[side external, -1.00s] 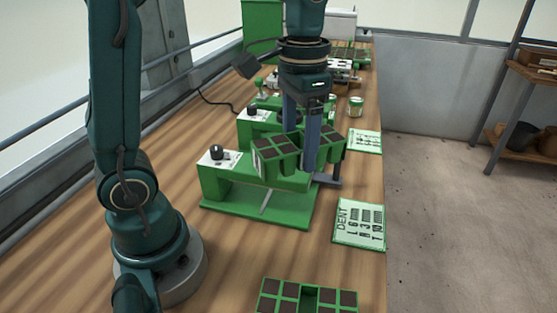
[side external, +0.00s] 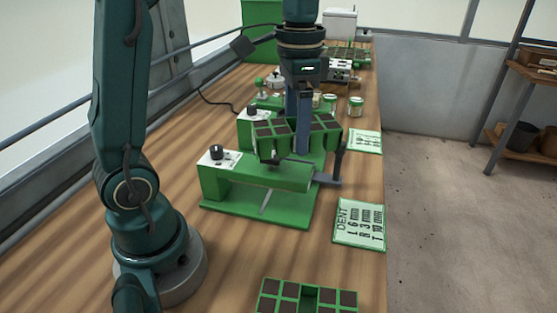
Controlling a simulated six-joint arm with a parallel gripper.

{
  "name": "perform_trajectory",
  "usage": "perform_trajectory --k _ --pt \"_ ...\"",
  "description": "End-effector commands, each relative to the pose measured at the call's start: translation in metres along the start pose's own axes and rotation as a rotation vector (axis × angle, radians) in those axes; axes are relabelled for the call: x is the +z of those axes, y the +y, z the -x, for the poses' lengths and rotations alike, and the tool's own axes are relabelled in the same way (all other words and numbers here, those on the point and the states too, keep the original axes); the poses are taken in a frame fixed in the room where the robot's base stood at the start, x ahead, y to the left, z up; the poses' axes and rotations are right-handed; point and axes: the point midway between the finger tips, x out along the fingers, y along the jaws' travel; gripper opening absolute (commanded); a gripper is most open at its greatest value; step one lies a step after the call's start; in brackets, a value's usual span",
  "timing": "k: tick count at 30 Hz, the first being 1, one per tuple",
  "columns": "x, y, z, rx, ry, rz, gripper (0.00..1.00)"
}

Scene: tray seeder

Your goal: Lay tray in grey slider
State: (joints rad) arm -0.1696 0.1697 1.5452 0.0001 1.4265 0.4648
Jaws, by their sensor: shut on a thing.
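My gripper (side external: 303,147) is shut on a green tray (side external: 264,142) with dark-filled square cells. The tray hangs about level above the bench, over the gap between the front green machine (side external: 255,172) and the one behind it. It hides much of the rear machine. A dark grey part (side external: 327,180) with an upright post sticks out from the right end of the front machine; I cannot tell if this is the grey slider. A thin dark bar runs along that machine's back edge below the tray.
A second green tray (side external: 308,293) with a gap in its middle lies at the front of the bench. Green-white cards (side external: 359,225) lie along the right edge. Jars (side external: 355,107) and more equipment stand farther back.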

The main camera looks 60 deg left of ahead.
Motion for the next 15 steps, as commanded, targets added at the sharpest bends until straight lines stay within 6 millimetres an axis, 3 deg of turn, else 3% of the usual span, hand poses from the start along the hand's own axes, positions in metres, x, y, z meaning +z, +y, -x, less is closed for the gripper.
perform_trajectory --k 9,15 --pt "-0.017 -0.063 -0.014 0.002 -0.002 -0.448 0.0" --pt "-0.011 -0.112 -0.034 0.002 -0.001 -0.548 0.0"
